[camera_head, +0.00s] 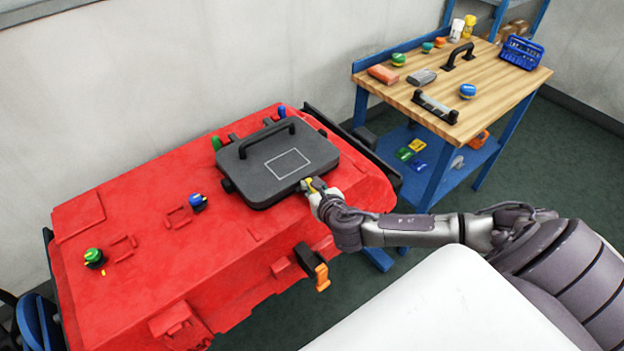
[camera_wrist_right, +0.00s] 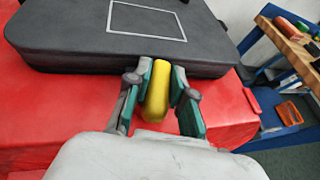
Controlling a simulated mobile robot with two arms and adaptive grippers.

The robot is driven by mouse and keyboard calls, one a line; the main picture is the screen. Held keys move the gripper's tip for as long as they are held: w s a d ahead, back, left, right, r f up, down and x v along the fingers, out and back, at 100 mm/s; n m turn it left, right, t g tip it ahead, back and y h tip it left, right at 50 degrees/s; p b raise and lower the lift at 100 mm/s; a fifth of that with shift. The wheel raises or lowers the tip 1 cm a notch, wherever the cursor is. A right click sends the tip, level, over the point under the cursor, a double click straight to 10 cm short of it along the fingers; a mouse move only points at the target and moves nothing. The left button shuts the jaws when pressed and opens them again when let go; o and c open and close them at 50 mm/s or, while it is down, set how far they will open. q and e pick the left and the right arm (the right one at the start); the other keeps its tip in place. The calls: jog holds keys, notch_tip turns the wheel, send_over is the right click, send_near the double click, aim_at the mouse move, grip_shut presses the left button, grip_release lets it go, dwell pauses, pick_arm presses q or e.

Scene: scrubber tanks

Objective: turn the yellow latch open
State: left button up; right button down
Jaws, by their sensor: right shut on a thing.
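The yellow latch (camera_wrist_right: 157,92) stands at the front edge of a dark grey lid (camera_wrist_right: 60,45), between the two green-padded fingers of my right gripper (camera_wrist_right: 160,98). The fingers are shut on it. In the head view my right gripper (camera_head: 313,188) reaches the lid's near right corner, and only a small bit of the yellow latch (camera_head: 309,183) shows. The lid (camera_head: 262,182) lies flat on the red scrubber tank (camera_head: 170,250) and has a black handle (camera_head: 266,137). My left gripper is not in view.
An orange latch (camera_head: 322,276) sits on the tank's front side. Green (camera_head: 94,257) and blue (camera_head: 198,202) knobs stand on the tank's left part. A wooden workbench (camera_head: 440,85) with tools and parts stands at the back right. A wall is behind the tank.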

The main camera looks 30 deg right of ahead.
jog(key=m+g+h+p, duration=0.1)
jog(key=m+h, duration=0.1)
jog(key=m+h+p, duration=0.1)
jog(key=h+p, duration=0.1)
jog(key=shift+a+r+m+g, duration=0.15)
jog(key=shift+m+g, duration=0.25)
jog(key=m+g+h+p, duration=0.1)
jog(key=m+g+h, duration=0.1)
jog(key=shift+m+h+p, duration=0.35)
jog(key=shift+m+h, duration=0.05)
jog(key=shift+m+g+h, duration=0.7)
jog(key=shift+m+g, duration=0.1)
jog(key=shift+m, duration=0.1)
jog(key=m+g+h, duration=0.1)
jog(key=m+g, duration=0.1)
jog(key=shift+m+g+p, duration=0.3)
jog(key=shift+f+m+g+h+b, duration=0.2)
jog(key=shift+m+g+h+b, duration=0.5)
jog(key=shift+m+g, duration=1.3)
jog(key=shift+g, duration=0.3)
jog(key=c, duration=1)
grip_release()
